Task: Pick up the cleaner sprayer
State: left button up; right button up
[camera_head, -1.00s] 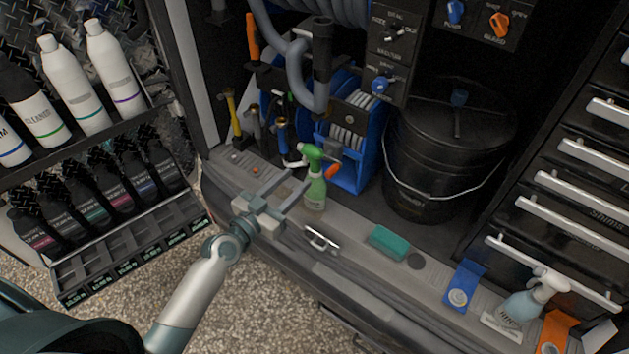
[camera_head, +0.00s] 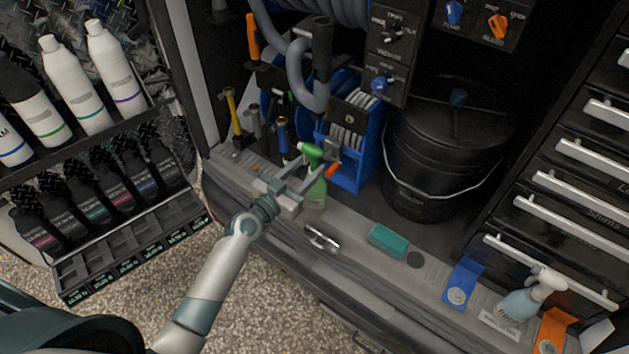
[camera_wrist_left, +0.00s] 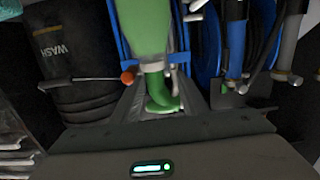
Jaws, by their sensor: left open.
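A second sprayer (camera_head: 520,302), pale blue with a white head, stands at the lower right. My right gripper is not in view.
Behind the green sprayer are a blue hose reel (camera_head: 352,140) and upright tools. A black bucket (camera_head: 440,165) stands to its right. A teal block (camera_head: 388,240) and a metal handle (camera_head: 322,240) are on the sill. A bottle rack (camera_head: 130,262) is at the left.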

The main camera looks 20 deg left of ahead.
pick_arm(q)
jog(key=shift+x, duration=1.3)
jog(key=c, duration=0.6)
